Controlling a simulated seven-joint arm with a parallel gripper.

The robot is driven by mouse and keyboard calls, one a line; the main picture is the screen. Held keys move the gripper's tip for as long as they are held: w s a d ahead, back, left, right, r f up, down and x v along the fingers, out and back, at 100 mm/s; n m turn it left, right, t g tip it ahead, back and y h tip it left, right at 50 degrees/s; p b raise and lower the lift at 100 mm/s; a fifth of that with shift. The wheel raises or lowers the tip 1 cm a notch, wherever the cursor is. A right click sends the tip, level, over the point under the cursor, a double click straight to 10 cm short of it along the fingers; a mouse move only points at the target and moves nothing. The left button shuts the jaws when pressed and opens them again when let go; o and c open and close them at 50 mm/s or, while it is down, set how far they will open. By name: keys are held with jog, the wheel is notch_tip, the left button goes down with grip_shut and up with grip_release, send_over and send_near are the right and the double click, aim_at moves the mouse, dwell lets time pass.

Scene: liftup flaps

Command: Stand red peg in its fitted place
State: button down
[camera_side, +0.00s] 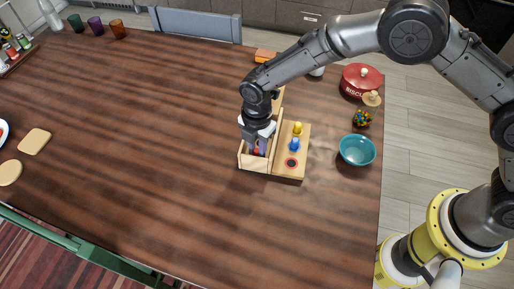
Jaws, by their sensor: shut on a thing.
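My gripper (259,147) points down into the near compartment of a small wooden box (254,163). It is shut on the red peg (256,152), of which only a little red shows between and below the fingers. Beside the box on the right is a wooden board (291,176). On it stand a yellow peg (298,128) and a blue peg (294,145) in a row. At the near end of that row is a dark round place with a red ring (291,162), with nothing standing in it.
A teal bowl (357,150) stands right of the board. Behind it are a dish of colourful pieces (362,118) and a red biscuit tin (361,80). An orange block (265,56) lies behind the box. The table (150,120) to the left is mostly clear.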

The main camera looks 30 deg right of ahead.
aim_at(257, 151)
jog(key=shift+f, duration=0.1)
jog(key=c, duration=1)
grip_release()
notch_tip(257, 151, up, 12)
jog(key=shift+r, duration=0.2)
